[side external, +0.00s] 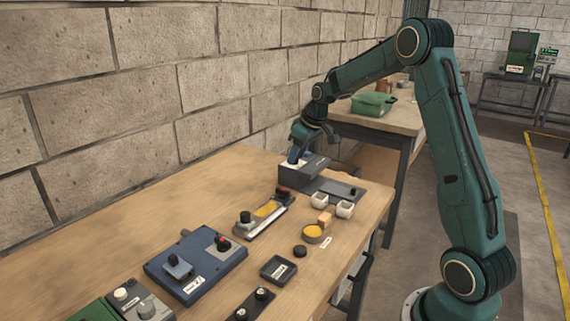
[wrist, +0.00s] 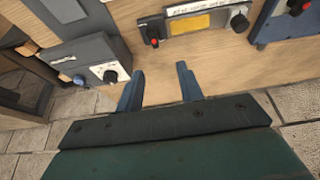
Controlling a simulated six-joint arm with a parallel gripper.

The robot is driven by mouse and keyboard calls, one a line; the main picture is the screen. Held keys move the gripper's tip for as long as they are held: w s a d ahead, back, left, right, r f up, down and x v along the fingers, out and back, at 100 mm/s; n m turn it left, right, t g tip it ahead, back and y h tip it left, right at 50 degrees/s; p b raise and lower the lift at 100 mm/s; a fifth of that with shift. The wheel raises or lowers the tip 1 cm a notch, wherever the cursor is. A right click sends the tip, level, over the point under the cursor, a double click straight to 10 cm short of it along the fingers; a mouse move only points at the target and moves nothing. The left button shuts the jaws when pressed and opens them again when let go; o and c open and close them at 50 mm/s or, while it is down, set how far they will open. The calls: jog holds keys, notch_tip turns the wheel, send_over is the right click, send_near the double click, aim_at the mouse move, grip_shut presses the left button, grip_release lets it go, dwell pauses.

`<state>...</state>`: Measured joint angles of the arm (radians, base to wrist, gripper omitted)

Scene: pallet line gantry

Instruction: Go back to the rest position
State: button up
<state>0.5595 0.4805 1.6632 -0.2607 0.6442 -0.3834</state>
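My gripper (side external: 296,156) is at the far end of the wooden table, just above or beside a dark grey box with a pale top panel (side external: 291,167). In the side view I cannot tell whether it touches the box. In the wrist view my gripper (wrist: 160,82) has its two blue fingers spread wide, with only bare table between them. The grey box's panel with a black knob (wrist: 108,73) shows left of the fingers, apart from them. No marker for the rest position shows.
On the table (side external: 150,222) stand a device with a yellow window (side external: 266,209), a blue box (side external: 190,268), white cups (side external: 319,200), a wooden block (side external: 325,218), a yellow-filled dish (side external: 312,233) and a black tray (side external: 279,269). A block wall (side external: 150,90) runs behind. The table's back left is clear.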

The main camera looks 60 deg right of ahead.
jog(key=s+a+r, duration=0.6)
jog(key=s+a, duration=0.1)
jog(key=a, duration=0.1)
jog(key=s+a+r, duration=0.6)
jog(key=a, duration=0.2)
jog(key=s+a+f, duration=0.1)
jog(key=s+a, duration=0.3)
jog(key=s, duration=0.5)
jog(key=s+a+f+t, duration=0.1)
jog(key=s+a, duration=0.2)
jog(key=s, duration=0.5)
jog(key=shift+s+a, duration=0.35)
jog(key=shift+s, duration=0.05)
